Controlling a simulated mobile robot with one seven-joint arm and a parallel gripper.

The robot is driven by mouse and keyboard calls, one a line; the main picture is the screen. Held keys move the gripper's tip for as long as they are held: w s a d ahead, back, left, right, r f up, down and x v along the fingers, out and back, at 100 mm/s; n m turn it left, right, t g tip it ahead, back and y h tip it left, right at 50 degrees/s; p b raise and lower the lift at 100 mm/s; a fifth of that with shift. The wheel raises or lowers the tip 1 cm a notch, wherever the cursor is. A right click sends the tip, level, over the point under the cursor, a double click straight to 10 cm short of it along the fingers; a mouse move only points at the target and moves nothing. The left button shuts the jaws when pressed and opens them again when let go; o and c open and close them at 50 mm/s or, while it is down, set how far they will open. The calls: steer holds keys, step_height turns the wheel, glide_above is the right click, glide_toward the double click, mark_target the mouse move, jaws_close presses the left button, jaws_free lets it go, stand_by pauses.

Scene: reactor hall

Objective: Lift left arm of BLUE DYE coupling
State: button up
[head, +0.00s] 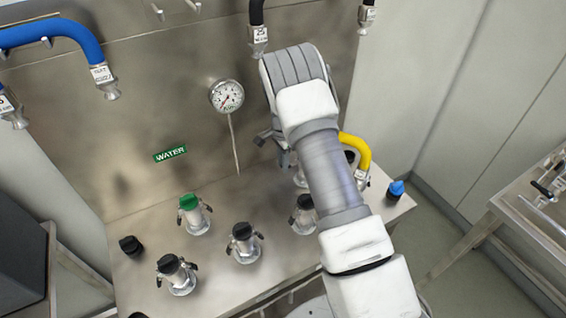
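No BLUE DYE label is readable in the head view, so I cannot tell which coupling is that one. Several metal couplings with side arms stand on the steel bench: a green-capped one (195,215), black-capped ones at the front left (177,276), middle (243,244) and right (304,216). Another coupling (299,178) is mostly hidden behind my arm. A yellow hose (360,148) ends near it at the right. My gripper (279,148) is over the back right of the bench, near the partly hidden coupling. My arm blocks much of it, and its opening and any contact are unclear.
A blue cap (396,188) lies at the bench's right end, a black cap (131,246) at the left. A gauge (227,96) and WATER sign (170,153) are on the back panel. A blue hose (52,32) hangs upper left. Another table (530,222) stands right.

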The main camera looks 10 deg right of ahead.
jaws_close()
steer(key=shift+d, duration=0.1)
steer(key=shift+y+b, duration=0.4)
steer(key=shift+b, duration=0.1)
steer(key=shift+w+r+y, duration=0.1)
steer(key=shift+r+y, duration=0.2)
steer(key=shift+r, duration=0.05)
steer(key=o, duration=0.5)
jaws_free()
steer(key=shift+o, duration=0.2)
step_height(320, 180, up, 17)
steer(key=d+b, duration=0.1)
steer(key=d, duration=0.1)
steer(key=shift+w+r+b, duration=0.15)
steer(key=shift+w+b, duration=0.1)
steer(key=shift+b, duration=0.05)
